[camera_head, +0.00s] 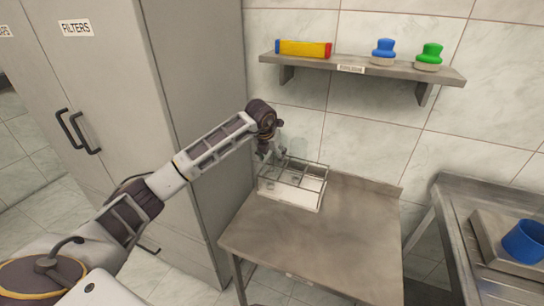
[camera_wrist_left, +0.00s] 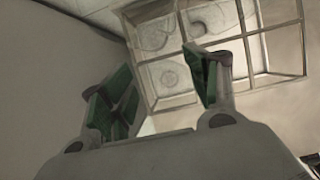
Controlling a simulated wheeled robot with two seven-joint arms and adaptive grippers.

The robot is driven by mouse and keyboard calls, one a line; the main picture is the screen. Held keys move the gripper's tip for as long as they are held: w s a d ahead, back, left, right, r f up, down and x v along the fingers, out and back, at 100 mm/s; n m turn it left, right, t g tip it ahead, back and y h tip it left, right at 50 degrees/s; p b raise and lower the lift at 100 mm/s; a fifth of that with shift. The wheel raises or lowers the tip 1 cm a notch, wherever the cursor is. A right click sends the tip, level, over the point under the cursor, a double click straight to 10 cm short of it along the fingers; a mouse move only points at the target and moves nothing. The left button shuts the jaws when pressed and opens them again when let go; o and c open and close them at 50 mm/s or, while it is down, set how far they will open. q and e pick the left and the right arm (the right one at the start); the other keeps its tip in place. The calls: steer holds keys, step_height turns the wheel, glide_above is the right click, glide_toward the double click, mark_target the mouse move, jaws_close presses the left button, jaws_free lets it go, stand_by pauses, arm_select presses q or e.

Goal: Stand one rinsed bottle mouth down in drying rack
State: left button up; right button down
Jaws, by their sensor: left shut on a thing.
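The wire drying rack (camera_head: 318,190) stands on a pale tray at the back left of the metal table. It also shows in the left wrist view (camera_wrist_left: 253,32). My left gripper (camera_head: 269,153) is at the rack's back left corner, above the rack. In the left wrist view its green-padded fingers (camera_wrist_left: 160,80) are apart with the rack beyond them. It is shut on a clear bottle (camera_head: 280,143), which is faint and hard to make out. Another clear bottle shape (camera_head: 298,148) shows at the back of the rack. My right gripper is not in view.
A grey cabinet (camera_head: 190,100) stands close on the left. A wall shelf (camera_head: 360,69) above the table holds a yellow-red-blue item and two knobbed things, blue and green. The table's front (camera_head: 310,245) is clear. A blue cup (camera_head: 525,241) is on the right-hand bench.

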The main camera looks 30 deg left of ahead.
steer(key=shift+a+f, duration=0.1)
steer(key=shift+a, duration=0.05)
arm_select(q)
steer(key=shift+f+b, duration=0.3)
steer(key=shift+f, duration=0.15)
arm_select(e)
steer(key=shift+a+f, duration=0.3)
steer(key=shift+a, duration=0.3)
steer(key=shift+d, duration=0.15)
arm_select(q)
steer(key=o, duration=0.9)
steer(key=shift+o, duration=0.4)
steer(key=shift+v, duration=0.75)
steer(key=v, duration=1)
steer(key=shift+r, duration=0.2)
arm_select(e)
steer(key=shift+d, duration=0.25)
arm_select(q)
steer(key=shift+s, duration=0.1)
